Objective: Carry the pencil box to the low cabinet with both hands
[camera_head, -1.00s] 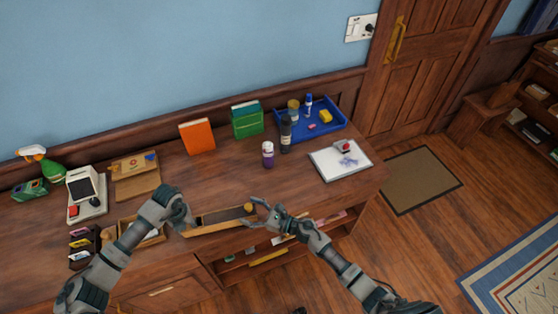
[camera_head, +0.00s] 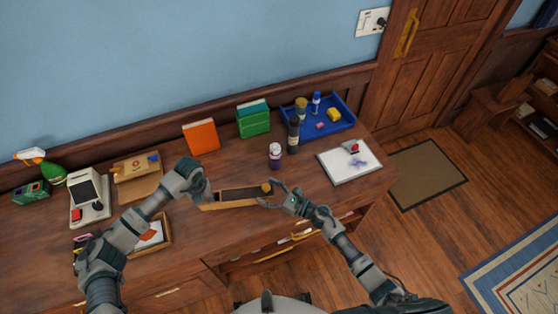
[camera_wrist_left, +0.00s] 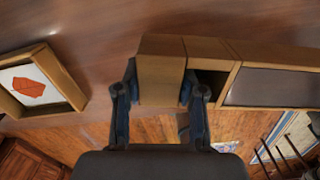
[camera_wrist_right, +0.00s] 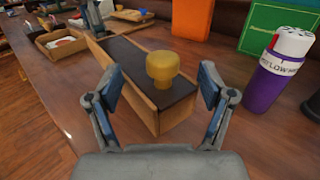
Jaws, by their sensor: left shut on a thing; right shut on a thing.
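The pencil box (camera_head: 232,196) is a long narrow wooden box with a dark lid and a yellow knob at its right end. It lies lengthwise at the desk's front edge; I cannot tell whether it touches the desk. My left gripper (camera_head: 199,192) is shut on its left end; in the left wrist view its fingers sit either side of that end (camera_wrist_left: 160,75). My right gripper (camera_head: 277,195) is at the right end, shut on the box, its fingers flanking the box (camera_wrist_right: 150,95) below the knob (camera_wrist_right: 163,68). I cannot tell which furniture is the low cabinet.
A purple bottle (camera_head: 275,155), dark bottle (camera_head: 293,137), blue tray (camera_head: 345,118) and white board (camera_head: 340,168) stand behind and right. A small open tray (camera_head: 167,232) is left of the box. Wooden shelving (camera_head: 545,110) is at far right, past a brown mat (camera_head: 425,172) and open floor.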

